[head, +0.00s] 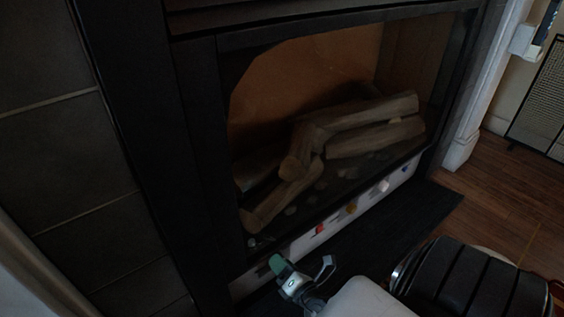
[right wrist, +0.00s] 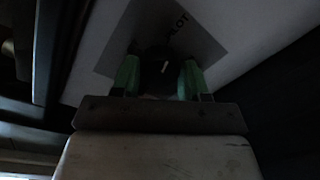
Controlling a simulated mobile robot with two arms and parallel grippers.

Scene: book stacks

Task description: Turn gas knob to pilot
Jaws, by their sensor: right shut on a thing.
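The gas knob (right wrist: 158,72) is a dark round knob with a short pale mark on its face, in the right wrist view. It sits on a grey plate (right wrist: 185,35) with dark lettering, of which "OT" can be read. The mark points roughly up in that view, slightly to the right. My right gripper (right wrist: 160,80) has its green-padded fingers on both sides of the knob and is shut on it. In the head view my right gripper (head: 302,266) is low at the fireplace's front panel; the knob cannot be made out there. My left gripper is not in view.
The fireplace has a black frame (head: 205,160) and an opening with logs (head: 370,135). Its pale lower panel (head: 335,222) carries several small coloured spots. A dark hearth slab (head: 400,228) lies in front.

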